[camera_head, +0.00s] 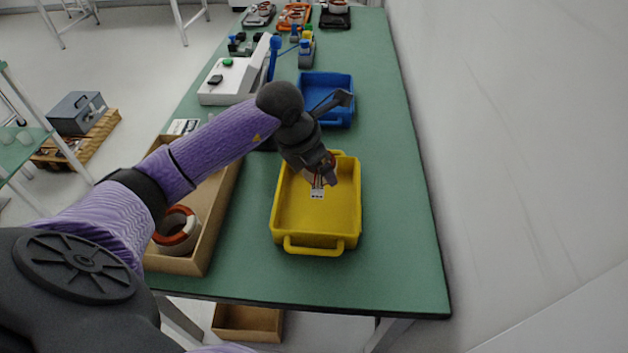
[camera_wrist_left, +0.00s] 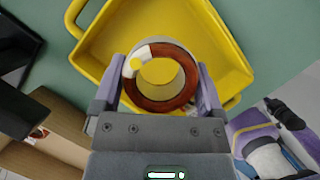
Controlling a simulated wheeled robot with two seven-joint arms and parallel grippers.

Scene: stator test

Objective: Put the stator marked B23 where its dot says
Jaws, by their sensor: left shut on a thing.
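My left gripper (camera_head: 325,175) is shut on a stator (camera_wrist_left: 185,95), a ring with copper-brown windings and a pale outer shell. In the left wrist view, a yellow dot sits on the white part of its rim, and the gripper's fingers (camera_wrist_left: 160,92) clasp it from both sides. In the head view the stator is mostly hidden by the gripper; its wires and white connector (camera_head: 317,194) hang below. It is over the yellow tray (camera_head: 302,242), which looks empty. I cannot read any B23 mark. My right gripper is not in view.
A cardboard box (camera_head: 228,192) on the left holds another stator (camera_head: 177,232) with orange-red windings. A blue tray (camera_head: 342,123) lies beyond the yellow one. A white device (camera_head: 222,93) with a green button stands at back left. The green table (camera_head: 400,200) is clear on the right.

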